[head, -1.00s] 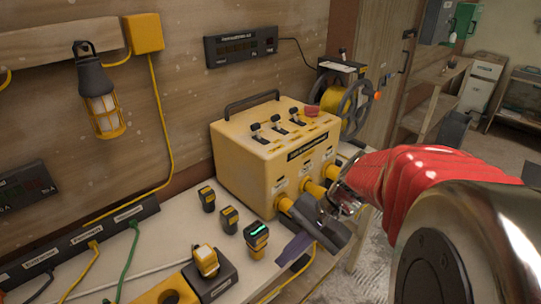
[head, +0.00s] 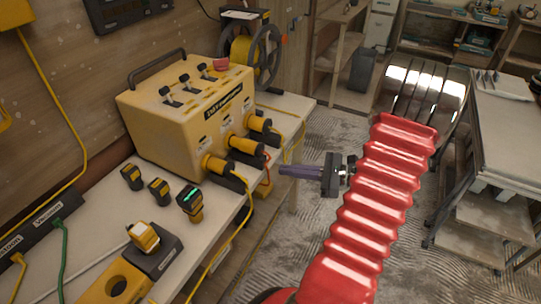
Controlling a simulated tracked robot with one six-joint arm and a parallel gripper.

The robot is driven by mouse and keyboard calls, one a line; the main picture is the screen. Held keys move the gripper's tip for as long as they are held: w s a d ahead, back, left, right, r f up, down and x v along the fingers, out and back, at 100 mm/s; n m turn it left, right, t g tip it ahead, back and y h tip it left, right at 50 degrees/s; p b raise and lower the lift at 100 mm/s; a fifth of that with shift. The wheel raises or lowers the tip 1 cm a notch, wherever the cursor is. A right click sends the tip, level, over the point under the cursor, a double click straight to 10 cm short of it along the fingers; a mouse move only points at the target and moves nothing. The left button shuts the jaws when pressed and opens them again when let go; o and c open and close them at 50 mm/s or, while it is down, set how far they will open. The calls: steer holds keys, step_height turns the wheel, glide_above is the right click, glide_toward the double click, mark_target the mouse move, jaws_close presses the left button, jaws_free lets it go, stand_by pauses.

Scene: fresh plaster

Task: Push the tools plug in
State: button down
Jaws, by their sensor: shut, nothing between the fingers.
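A yellow power box (head: 165,125) stands on the bench with three round yellow sockets on its front. A yellow plug with a dark back end sits in each: the nearest plug (head: 222,167), the middle plug (head: 247,147) and the far plug (head: 262,126). The labels above the sockets are too small to read, so I cannot tell which is the tools plug. Nor can I tell how deep each sits. My gripper (head: 282,170) has purple fingers, is shut and empty, and points left at the box from the right, apart from the plugs.
Small yellow-black blocks (head: 159,190) and a handheld device with a green display (head: 190,204) stand on the bench (head: 230,205). A power strip (head: 42,227) lies at the left. A cable reel (head: 243,58) stands behind the box. Yellow cables hang near the bench edge. A trolley (head: 505,125) stands right.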

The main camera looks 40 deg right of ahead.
mark_target(261, 152)
steer(key=s+d+f+m+t+h, duration=0.2)
steer(key=s+d+m+t, duration=0.1)
steer(key=d, duration=0.3)
steer(key=shift+d+m+h, duration=0.2)
steer(key=shift+m+h, duration=0.1)
steer(key=shift+m, duration=0.2)
steer(key=shift+w+f, duration=0.1)
steer(key=x, duration=1.4)
